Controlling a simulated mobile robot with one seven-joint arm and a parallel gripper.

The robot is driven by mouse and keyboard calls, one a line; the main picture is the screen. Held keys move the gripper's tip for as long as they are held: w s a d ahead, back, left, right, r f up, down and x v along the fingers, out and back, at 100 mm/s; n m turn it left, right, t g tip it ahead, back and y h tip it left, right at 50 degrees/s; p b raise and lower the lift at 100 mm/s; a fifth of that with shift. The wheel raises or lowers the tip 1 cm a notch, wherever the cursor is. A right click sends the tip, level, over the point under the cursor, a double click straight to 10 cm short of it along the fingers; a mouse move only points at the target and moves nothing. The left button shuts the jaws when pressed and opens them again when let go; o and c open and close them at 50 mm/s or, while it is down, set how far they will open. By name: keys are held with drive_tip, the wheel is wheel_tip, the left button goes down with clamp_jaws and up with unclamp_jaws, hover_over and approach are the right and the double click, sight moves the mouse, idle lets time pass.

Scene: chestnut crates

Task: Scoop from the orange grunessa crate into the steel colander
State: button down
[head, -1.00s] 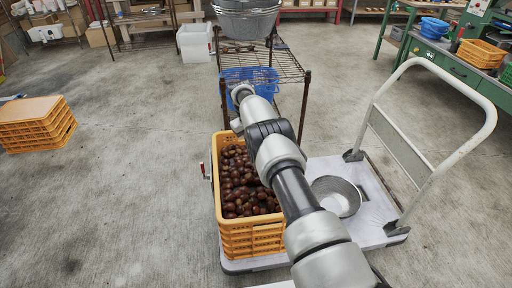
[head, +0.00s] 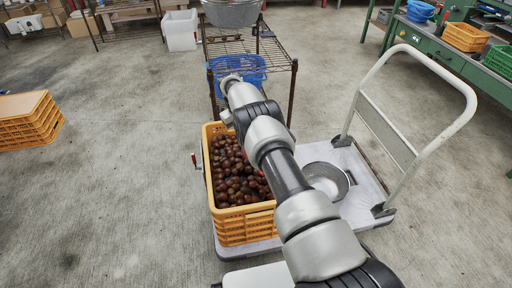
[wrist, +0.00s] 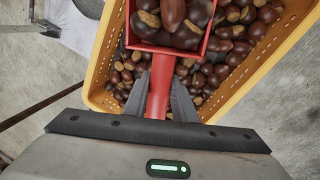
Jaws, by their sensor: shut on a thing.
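The orange crate (head: 243,229), holding many brown chestnuts, stands on the left part of a flat trolley. In the wrist view its yellow-orange wall (wrist: 268,68) runs below and around the scoop. My gripper (wrist: 160,100) is shut on the handle of a red scoop (wrist: 153,88). The scoop's pan is at the top of the wrist view with several chestnuts in it, above the crate's chestnuts. The steel colander (head: 345,186) sits on the trolley right of the crate, partly behind my arm.
The trolley (head: 368,202) has a tall pale push handle (head: 467,106) on the right. A wire rack (head: 281,63) with a blue basket (head: 242,66) stands just behind. The floor between is clear.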

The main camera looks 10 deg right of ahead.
drive_tip(key=shift+s+d+r+t+p, duration=0.15)
drive_tip(key=shift+r+p, duration=0.3)
drive_tip(key=shift+p, duration=1.3)
drive_tip(key=shift+s+a+r+t+p, duration=0.1)
drive_tip(key=shift+s+r+t+p, duration=0.25)
drive_tip(key=shift+p, duration=1.4)
drive_tip(key=r+p, duration=0.1)
drive_tip(key=p, duration=0.3)
drive_tip(key=shift+s+d+r+y+p, duration=0.1)
drive_tip(key=shift+d+r+y+p, duration=0.1)
drive_tip(key=shift+y+p, duration=0.1)
drive_tip(key=shift+s+r+t+p, duration=0.15)
drive_tip(key=shift+t+p, duration=0.15)
drive_tip(key=shift+p, duration=0.3)
drive_tip(key=r+p, duration=0.1)
drive_tip(key=p, duration=0.1)
drive_tip(key=s+r+t+p, duration=0.1)
drive_tip(key=p, duration=0.2)
drive_tip(key=r+t+p, duration=0.1)
drive_tip(key=p, duration=0.2)
drive_tip(key=shift+s+d+r+m+y, duration=0.2)
drive_tip(key=shift+d+m+y, duration=0.1)
drive_tip(key=shift+y, duration=0.1)
drive_tip(key=shift+f, duration=0.15)
